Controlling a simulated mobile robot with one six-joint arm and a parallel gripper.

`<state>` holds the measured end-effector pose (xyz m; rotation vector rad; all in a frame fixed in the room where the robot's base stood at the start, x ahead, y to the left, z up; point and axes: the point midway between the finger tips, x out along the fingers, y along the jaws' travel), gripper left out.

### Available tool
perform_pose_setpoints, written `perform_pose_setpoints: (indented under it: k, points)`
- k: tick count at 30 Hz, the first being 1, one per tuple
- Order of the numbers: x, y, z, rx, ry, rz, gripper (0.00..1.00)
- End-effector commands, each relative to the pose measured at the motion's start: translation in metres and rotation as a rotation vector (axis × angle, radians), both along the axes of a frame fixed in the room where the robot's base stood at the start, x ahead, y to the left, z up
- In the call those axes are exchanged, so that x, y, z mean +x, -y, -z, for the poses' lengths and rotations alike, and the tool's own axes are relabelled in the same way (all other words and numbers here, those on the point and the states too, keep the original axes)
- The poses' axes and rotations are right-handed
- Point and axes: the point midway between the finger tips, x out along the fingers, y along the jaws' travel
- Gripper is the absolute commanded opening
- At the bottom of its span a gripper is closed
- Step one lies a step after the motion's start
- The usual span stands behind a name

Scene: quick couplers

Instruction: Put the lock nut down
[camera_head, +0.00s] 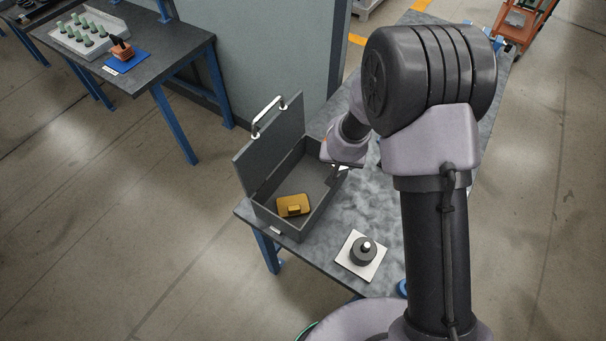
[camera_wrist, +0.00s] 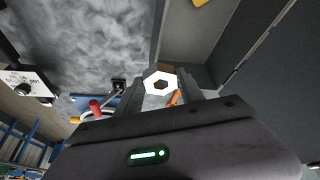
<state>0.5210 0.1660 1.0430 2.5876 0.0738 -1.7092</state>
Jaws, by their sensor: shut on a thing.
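In the head view my gripper (camera_head: 340,172) is at the right wall of an open dark grey box, and the nut cannot be made out there. The wrist view shows the box (camera_wrist: 222,52) just to the right of the nut; the height of the nut above it is hard to tell.
The box (camera_head: 277,221) has its lid raised on the left and holds a yellow block (camera_head: 293,205). A white plate with a dark round fitting (camera_head: 363,252) sits on the grey table (camera_head: 325,245) in front. Another table (camera_head: 150,70) stands at the far left.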

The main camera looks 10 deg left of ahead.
Motion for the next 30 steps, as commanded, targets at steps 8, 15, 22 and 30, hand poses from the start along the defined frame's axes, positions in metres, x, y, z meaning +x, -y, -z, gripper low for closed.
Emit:
perform_pose_setpoints:
  k: [8,15,22,30]
  points:
    - [-0.004,-0.070,-0.017,0.002,-0.010,-0.140,0.06]
    - [-0.007,-0.089,0.034,0.004,-0.011,-0.178,0.06]
    - [-0.008,-0.092,0.057,0.005,-0.012,-0.183,0.06]
    - [-0.008,-0.091,0.118,0.004,-0.012,-0.182,0.06]
